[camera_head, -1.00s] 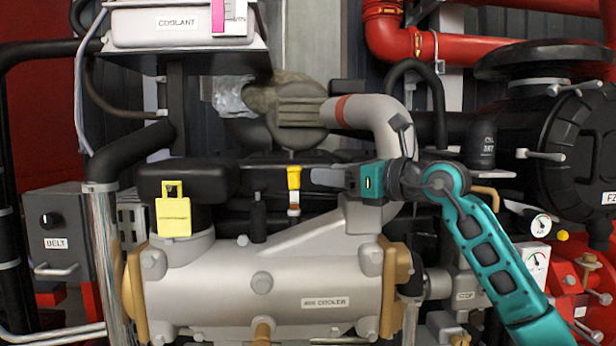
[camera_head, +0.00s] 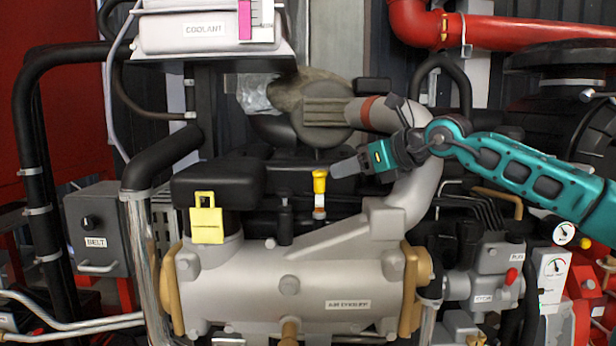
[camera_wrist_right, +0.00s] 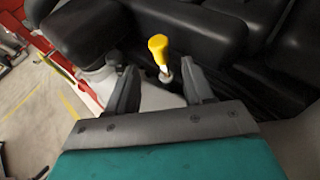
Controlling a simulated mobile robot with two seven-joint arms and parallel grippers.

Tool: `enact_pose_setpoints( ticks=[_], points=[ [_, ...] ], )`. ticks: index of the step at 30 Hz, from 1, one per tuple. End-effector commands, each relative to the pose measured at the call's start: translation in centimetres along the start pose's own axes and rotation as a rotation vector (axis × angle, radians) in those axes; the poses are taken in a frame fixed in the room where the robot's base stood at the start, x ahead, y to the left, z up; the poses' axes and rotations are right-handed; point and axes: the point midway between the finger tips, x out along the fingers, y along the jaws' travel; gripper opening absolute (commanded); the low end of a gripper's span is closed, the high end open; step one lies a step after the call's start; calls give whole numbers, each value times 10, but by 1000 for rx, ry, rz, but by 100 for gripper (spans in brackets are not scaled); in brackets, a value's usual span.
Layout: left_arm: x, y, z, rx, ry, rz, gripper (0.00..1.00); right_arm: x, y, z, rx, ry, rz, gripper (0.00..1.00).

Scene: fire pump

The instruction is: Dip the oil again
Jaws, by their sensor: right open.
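The dipstick has a yellow handle (camera_head: 319,181) and stands upright in its tube on the engine, behind the grey air cooler (camera_head: 290,285). My right gripper (camera_head: 336,172) is just right of the yellow handle in the head view, at about its height. It is open and empty. In the right wrist view the yellow handle (camera_wrist_right: 158,46) shows beyond and between the two open fingers (camera_wrist_right: 160,85), apart from them. The dipstick's lower part is hidden in the tube. My left gripper is in neither view.
A yellow tag (camera_head: 206,222) hangs in front of the black cover at left. A short black post (camera_head: 285,222) stands left of the dipstick. A coolant tank (camera_head: 205,30) is above. The belt box (camera_head: 97,235) is at left, gauges (camera_head: 553,268) at right.

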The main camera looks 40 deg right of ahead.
Motion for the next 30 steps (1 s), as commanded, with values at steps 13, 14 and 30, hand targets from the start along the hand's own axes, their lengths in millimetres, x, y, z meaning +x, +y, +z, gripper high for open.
enact_pose_setpoints(
  ticks=[13,14,30],
  points=[
    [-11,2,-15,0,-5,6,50,88,2,2,-2,0,3,52],
    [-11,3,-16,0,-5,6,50,92,1,2,-1,-1,2,52],
    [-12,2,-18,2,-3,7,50,111,1,0,-2,0,1,49]
  ],
)
